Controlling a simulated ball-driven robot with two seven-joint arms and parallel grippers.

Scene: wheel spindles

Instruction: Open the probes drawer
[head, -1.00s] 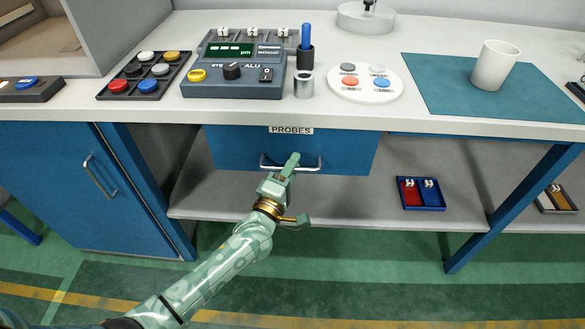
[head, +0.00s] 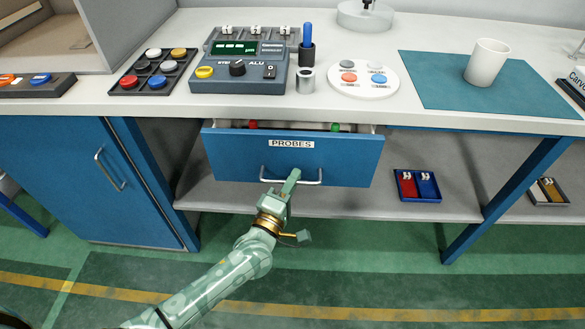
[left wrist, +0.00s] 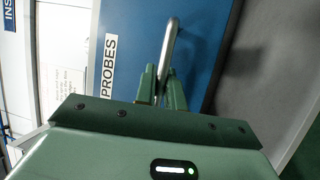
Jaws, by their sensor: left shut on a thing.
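The blue probes drawer (head: 240,158) hangs under the worktop and stands partly open. Its white label (head: 290,144) reads PROBES. A red thing (head: 253,125) and a green thing (head: 335,127) show inside, over the top of its front. My left gripper (head: 290,180) is shut on the drawer's metal handle (head: 312,182), near its middle. In the left wrist view the two fingers (left wrist: 160,84) close around the handle bar (left wrist: 172,40), with the blue drawer front (left wrist: 205,45) behind. My right gripper is not in view.
The worktop (head: 340,110) above holds a meter (head: 240,75), a button tray (head: 150,72), a white puck plate (head: 363,80) and a mug (head: 487,62). A blue cupboard (head: 85,175) stands left. A lower shelf (head: 340,205) holds a small blue tray (head: 416,185). The floor in front is clear.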

